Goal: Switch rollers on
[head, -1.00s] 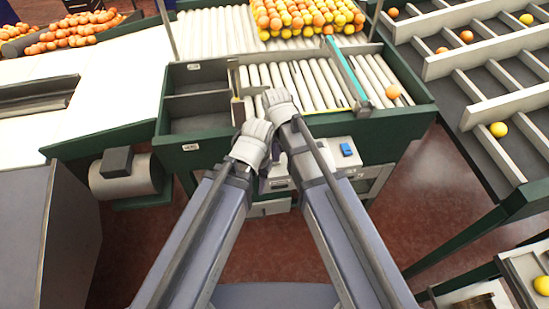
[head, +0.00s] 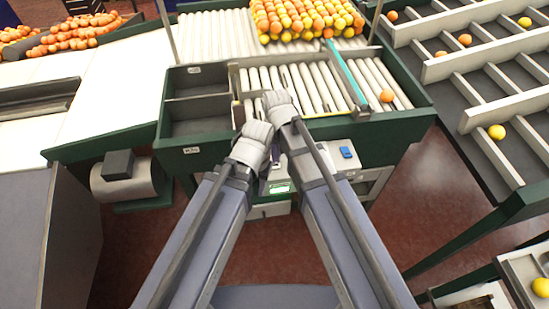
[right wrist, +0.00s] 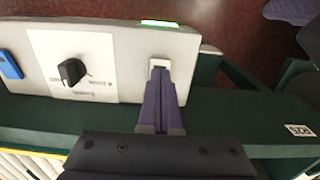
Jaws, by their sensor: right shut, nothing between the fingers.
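The rollers (head: 310,88) lie in a green-framed bed ahead of me, with one orange (head: 387,96) on their right part. Below the bed's front edge is a pale control box (right wrist: 115,40), with a black knob (right wrist: 72,72), a blue part (right wrist: 9,66) and a lit green indicator (right wrist: 159,22), which also shows in the head view (head: 280,187). My right gripper (right wrist: 160,70) is shut and empty, its purple fingertips at a small pale fitting on the box. I cannot tell whether they touch. My left gripper's fingers are hidden in the head view.
A pile of oranges and yellow fruit (head: 300,18) lies at the rear of the bed. Empty dark bins (head: 197,115) are left of the rollers. Partitioned lanes (head: 480,65) with scattered fruit stand at right. Open red floor (head: 440,185) shows between.

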